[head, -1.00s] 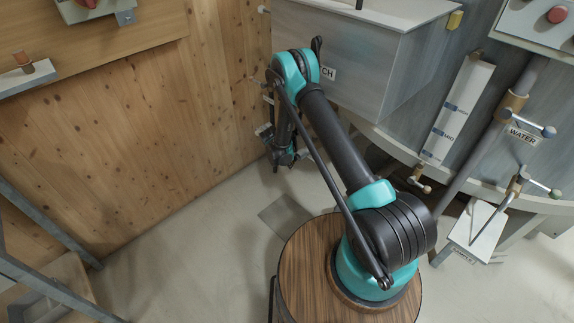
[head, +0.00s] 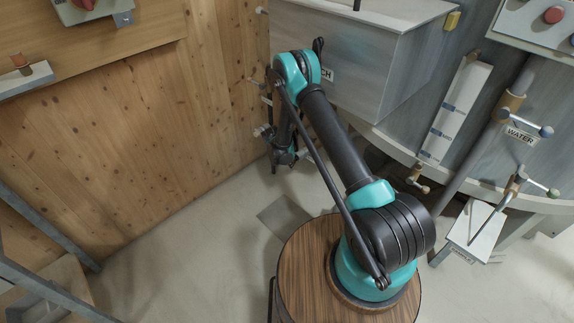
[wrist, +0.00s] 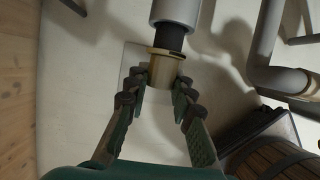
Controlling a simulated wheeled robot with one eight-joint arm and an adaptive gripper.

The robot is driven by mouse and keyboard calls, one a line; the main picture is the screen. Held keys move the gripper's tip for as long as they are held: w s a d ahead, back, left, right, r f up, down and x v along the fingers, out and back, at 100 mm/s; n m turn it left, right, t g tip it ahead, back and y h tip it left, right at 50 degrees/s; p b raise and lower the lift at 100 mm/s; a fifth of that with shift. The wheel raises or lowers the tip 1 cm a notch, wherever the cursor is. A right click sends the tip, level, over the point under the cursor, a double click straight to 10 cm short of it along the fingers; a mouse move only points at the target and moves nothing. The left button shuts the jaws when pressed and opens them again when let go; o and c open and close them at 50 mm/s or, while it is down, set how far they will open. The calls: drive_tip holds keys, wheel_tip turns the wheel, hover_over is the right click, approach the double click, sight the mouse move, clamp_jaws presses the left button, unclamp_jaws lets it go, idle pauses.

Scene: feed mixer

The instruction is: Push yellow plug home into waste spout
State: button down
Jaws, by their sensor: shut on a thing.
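In the wrist view, the yellow plug (wrist: 163,72), a tan-yellow cylinder with a wider brass-coloured rim, sits between my green fingers. My gripper (wrist: 160,84) is shut on it. The plug's rim meets a black section below the grey waste spout (wrist: 175,11), roughly in line with it. I cannot tell whether the black section belongs to the plug or the spout, nor how deep the plug sits. In the head view, my gripper (head: 284,158) is small, low beside the grey mixer box, and the plug cannot be made out.
A grey bent pipe (wrist: 264,55) stands to the right in the wrist view. In the head view, the wooden wall (head: 150,130) is left of my arm and the grey mixer box (head: 350,65) is behind it. The pale floor (head: 190,255) at the front left is clear.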

drive_tip(key=shift+w+d, duration=0.7)
drive_tip(key=shift+w, duration=0.05)
drive_tip(key=c, duration=1.2)
unclamp_jaws()
drive_tip(key=v, duration=1.2)
